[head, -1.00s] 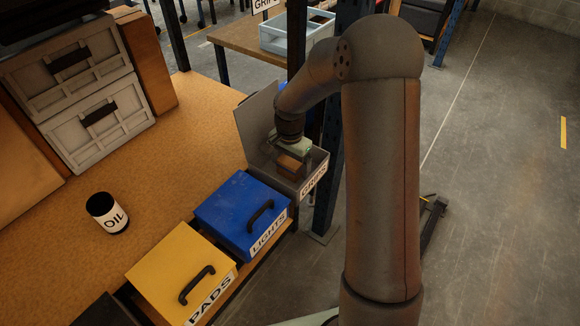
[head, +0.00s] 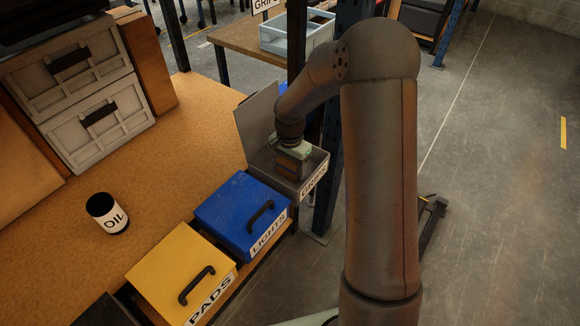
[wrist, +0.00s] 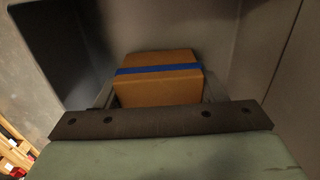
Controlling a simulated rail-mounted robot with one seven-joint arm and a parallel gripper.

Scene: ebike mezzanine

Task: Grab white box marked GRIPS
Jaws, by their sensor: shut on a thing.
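The pale grey-white box marked GRIPS (head: 313,181) stands at the far right end of the row on the workbench. Its lid (head: 258,123) is up, and its label faces right. Inside is a small brown carton with a blue band (wrist: 158,82), seen in the wrist view against the box's inner walls; in the head view the carton (head: 290,167) is partly hidden by my gripper. My gripper (head: 291,164) reaches down into the open box and is shut on the brown carton. Its fingers show on either side of the carton in the wrist view.
A blue box marked LIGHTS (head: 232,205) sits right beside the GRIPS box, then a yellow box marked PADS (head: 172,262). An OIL can (head: 107,214) stands on the bench (head: 165,175). A dark post (head: 329,160) rises close behind my gripper.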

